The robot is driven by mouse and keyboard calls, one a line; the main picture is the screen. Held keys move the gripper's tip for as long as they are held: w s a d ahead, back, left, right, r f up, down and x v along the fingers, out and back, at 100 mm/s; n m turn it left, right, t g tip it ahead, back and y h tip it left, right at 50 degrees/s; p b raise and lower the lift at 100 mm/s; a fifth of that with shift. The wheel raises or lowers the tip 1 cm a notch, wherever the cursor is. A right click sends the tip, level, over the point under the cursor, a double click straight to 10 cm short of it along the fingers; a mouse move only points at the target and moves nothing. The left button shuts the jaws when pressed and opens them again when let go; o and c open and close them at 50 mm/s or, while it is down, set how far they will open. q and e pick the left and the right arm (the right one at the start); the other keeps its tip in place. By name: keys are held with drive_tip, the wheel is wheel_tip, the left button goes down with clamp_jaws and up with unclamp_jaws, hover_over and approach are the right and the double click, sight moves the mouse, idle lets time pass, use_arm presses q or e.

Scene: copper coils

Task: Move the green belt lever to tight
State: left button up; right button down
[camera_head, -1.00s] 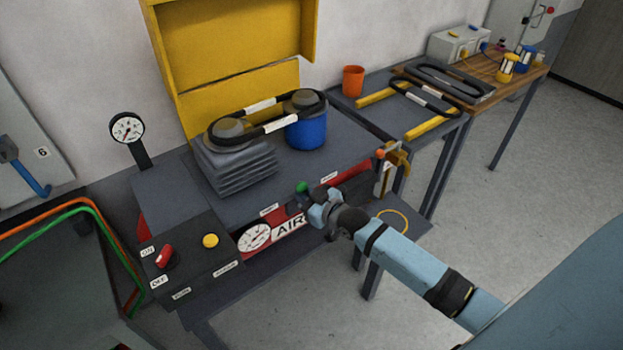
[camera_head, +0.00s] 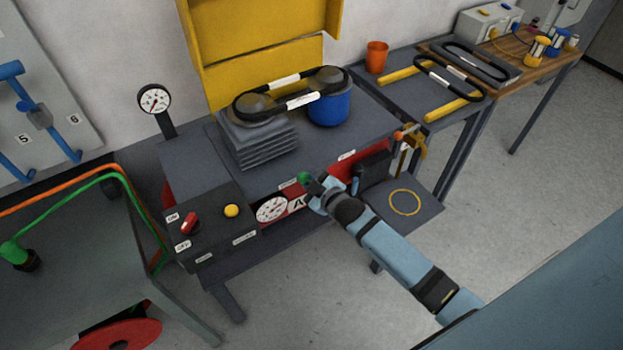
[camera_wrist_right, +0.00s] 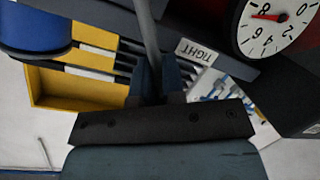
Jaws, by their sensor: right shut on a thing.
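The belt lever has a green knob (camera_head: 305,178) and stands at the front edge of the grey machine bench. My right gripper (camera_head: 315,188) is shut on the lever, just below and right of the knob. In the right wrist view, the lever's grey rod (camera_wrist_right: 148,35) stands between the two dark fingers of my right gripper (camera_wrist_right: 158,75). A TIGHT label (camera_wrist_right: 200,52) lies close beside the rod, on the gauge side. A second label (camera_head: 347,155) sits further right along the bench edge; its word is too small to read. My left gripper is out of view.
A black belt (camera_head: 290,98) loops over a grey ribbed block (camera_head: 262,143) and a blue cylinder (camera_head: 330,108). A control box (camera_head: 212,228) with a red switch stands at left. An orange-tipped lever (camera_head: 400,135) is at right.

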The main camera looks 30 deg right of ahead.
drive_tip(key=shift+w+a+r, duration=0.15)
drive_tip(key=shift+w+r, duration=0.05)
drive_tip(key=shift+r, duration=0.25)
drive_tip(key=c, duration=1.2)
unclamp_jaws()
drive_tip(key=shift+s+a+f, duration=0.1)
drive_tip(key=shift+a, duration=0.1)
drive_tip(key=shift+s+d+f, duration=0.1)
drive_tip(key=shift+s+d, duration=0.1)
drive_tip(key=shift+s, duration=0.1)
drive_tip(key=v, duration=1.3)
drive_tip(key=shift+b, duration=0.4)
drive_tip(key=shift+a, duration=0.1)
drive_tip(key=s+a+f+m+g+p, duration=0.1)
drive_tip(key=s+a+m+g+p, duration=0.1)
drive_tip(key=s, duration=0.4)
drive_tip(key=s+a+f+m+g+p, duration=0.1)
drive_tip(key=s+a+m+g+p, duration=0.1)
drive_tip(key=s+a+p, duration=0.3)
drive_tip(key=shift+s+a+m+y, duration=0.4)
drive_tip(key=shift+s+a+m, duration=0.45)
drive_tip(key=shift+s, duration=0.25)
